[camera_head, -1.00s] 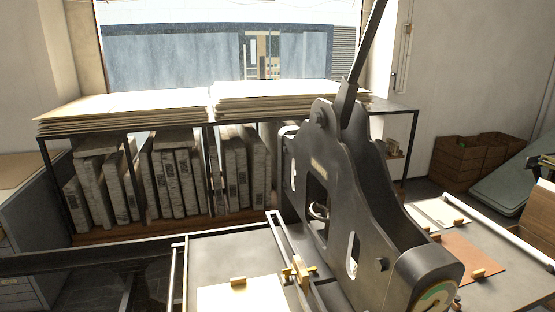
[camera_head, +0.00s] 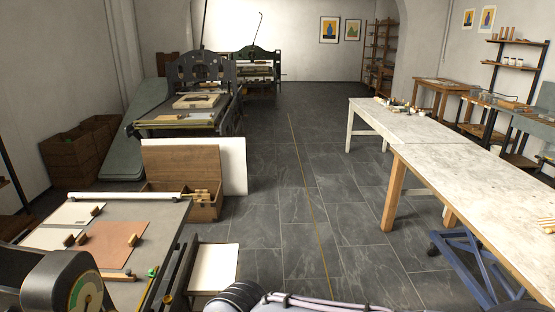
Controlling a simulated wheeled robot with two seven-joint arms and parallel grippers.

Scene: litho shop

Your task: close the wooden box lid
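A wooden box (camera_head: 205,212) stands on the floor left of the middle, just beyond the press table. Its brown lid (camera_head: 180,162) stands up, open, at the back of the box. Small wooden pieces show in the box opening at its right end. The near left part of the box is hidden behind the press table. A part of my own body shows at the bottom edge. Neither gripper is in view.
A white board (camera_head: 234,166) stands behind the lid. The press table (camera_head: 160,218) is at the near left, with a white-topped stand (camera_head: 214,268) beside it. Stacked crates (camera_head: 75,152) are at the left wall. Long worktables (camera_head: 480,190) stand at right. The dark tiled floor (camera_head: 310,200) between is clear.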

